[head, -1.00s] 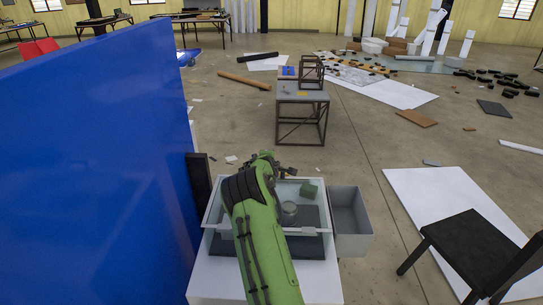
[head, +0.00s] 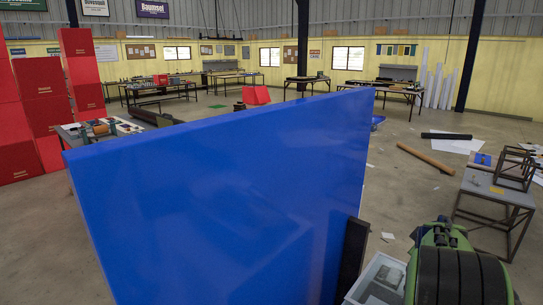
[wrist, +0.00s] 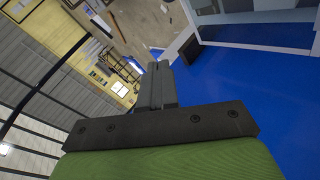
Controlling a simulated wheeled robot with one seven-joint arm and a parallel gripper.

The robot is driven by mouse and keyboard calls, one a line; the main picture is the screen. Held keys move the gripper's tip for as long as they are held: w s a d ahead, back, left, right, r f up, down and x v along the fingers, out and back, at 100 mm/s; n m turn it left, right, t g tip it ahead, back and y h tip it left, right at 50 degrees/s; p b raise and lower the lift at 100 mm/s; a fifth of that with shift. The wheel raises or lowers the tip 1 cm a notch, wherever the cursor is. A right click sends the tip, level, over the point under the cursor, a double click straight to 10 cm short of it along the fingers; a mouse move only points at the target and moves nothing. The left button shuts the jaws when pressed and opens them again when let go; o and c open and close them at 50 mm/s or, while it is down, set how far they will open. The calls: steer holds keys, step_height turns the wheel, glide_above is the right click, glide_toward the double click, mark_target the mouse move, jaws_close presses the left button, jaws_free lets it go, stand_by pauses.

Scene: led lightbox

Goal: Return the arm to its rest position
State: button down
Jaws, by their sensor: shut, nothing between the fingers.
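My gripper (wrist: 158,84) shows in the wrist view with its two grey fingers together and nothing between them. Beyond it lie a blue surface on the right and the hall at a steep tilt on the left. In the head view my green and black arm rises at the bottom right corner, beside the right end of the blue panel. My fingers cannot be made out there. A pale box (head: 376,281) stands left of my arm, partly hidden by it.
A tall blue panel (head: 230,190) fills the middle of the head view. A dark post (head: 352,258) stands at its right end. A small metal-framed table (head: 492,192) is at the right. Red boxes (head: 42,100) are stacked at the far left. Open floor lies behind the panel.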

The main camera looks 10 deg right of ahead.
steer(key=s+a+r+m+y, duration=0.1)
steer(key=s+a+r+y, duration=0.15)
steer(key=s+a, duration=0.55)
steer(key=s+a+r+m+y, duration=0.2)
steer(key=s+a+r, duration=0.1)
steer(key=a, duration=0.9)
steer(key=s+a+f+m+g+y, duration=0.1)
steer(key=s+a+f, duration=0.1)
steer(key=s+a, duration=0.4)
steer(key=s+a+f+g+y, duration=0.1)
steer(key=s+a, duration=0.4)
steer(key=s, duration=0.7)
steer(key=shift+s+a+f+m, duration=0.35)
steer(key=shift+a+m, duration=0.05)
